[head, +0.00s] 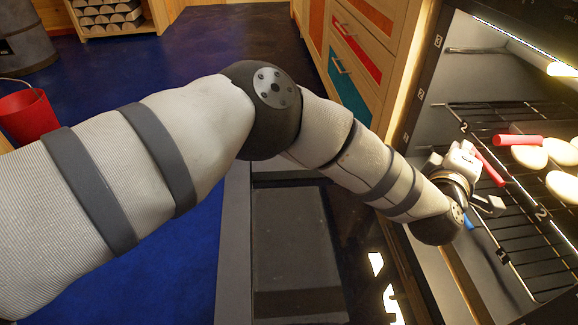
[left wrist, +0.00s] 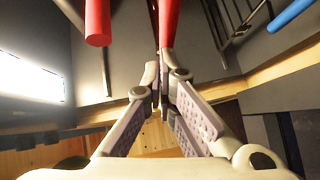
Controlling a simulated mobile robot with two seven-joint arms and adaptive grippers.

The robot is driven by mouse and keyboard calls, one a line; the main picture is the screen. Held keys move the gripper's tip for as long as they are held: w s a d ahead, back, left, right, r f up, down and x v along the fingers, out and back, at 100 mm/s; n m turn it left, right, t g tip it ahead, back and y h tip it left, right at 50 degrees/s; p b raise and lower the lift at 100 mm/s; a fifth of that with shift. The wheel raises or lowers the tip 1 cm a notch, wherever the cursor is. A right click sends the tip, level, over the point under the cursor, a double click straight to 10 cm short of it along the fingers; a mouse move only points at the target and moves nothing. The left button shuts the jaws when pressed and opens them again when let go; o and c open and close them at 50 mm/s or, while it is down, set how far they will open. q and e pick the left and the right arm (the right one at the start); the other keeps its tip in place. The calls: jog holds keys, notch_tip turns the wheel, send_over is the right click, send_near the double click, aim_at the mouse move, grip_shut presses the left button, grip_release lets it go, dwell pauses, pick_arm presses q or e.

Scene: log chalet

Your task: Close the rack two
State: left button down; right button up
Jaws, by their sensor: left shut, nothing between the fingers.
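A wire rack marked "2" (head: 541,213) sits in the lit oven at the right of the head view and carries several pale round buns (head: 529,156). How far the rack is out is hard to tell. My left arm crosses the head view, and its gripper (head: 484,178) is at the rack's front area, among coloured bars. The left wrist view shows the left fingers (left wrist: 162,98) shut and empty, with the tips close below the end of a red bar (left wrist: 168,25). Whether they touch it is unclear. My right gripper is not in view.
Another red bar (left wrist: 98,22) and a blue bar (left wrist: 291,17) are on either side of the fingers in the wrist view. Wooden drawers (head: 355,60) stand beyond the oven. A red bucket (head: 28,115) is at the left on blue floor.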

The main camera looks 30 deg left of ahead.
pick_arm(q)
jog(key=shift+w+d+r, duration=0.1)
jog(key=shift+w+d, duration=0.3)
jog(key=shift+d, duration=0.2)
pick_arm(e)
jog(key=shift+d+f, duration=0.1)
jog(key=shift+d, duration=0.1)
pick_arm(q)
jog(key=shift+r, duration=0.2)
